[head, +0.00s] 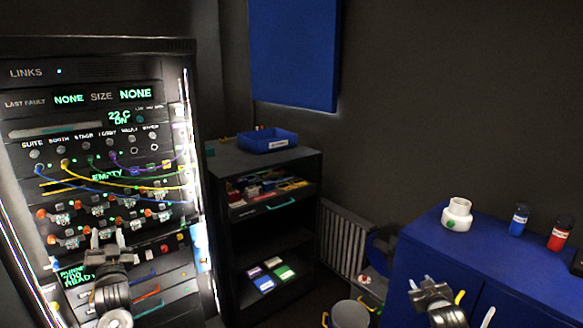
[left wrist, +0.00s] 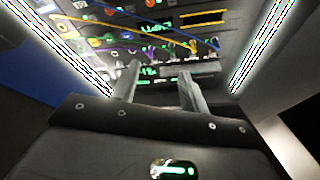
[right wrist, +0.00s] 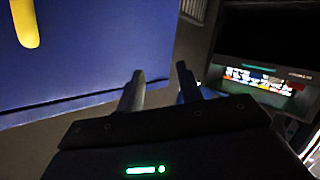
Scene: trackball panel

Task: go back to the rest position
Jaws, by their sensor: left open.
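My left gripper (head: 107,238) is in front of the lower part of the tall rack panel (head: 100,72) at the left of the head view. Its two fingers (left wrist: 158,82) are apart with nothing between them in the left wrist view, and the panel's cables and lit displays lie beyond. My right gripper (head: 432,285) is in front of the blue cabinet (head: 520,268) at the lower right. Its fingers (right wrist: 160,80) are also apart and empty in the right wrist view.
A black shelf unit (head: 272,222) with a blue tray (head: 268,140) on top stands beside the panel. A white jar (head: 457,214), a blue bottle (head: 519,219) and a red bottle (head: 560,234) stand on the cabinet. A grey bin (head: 349,314) stands on the floor between.

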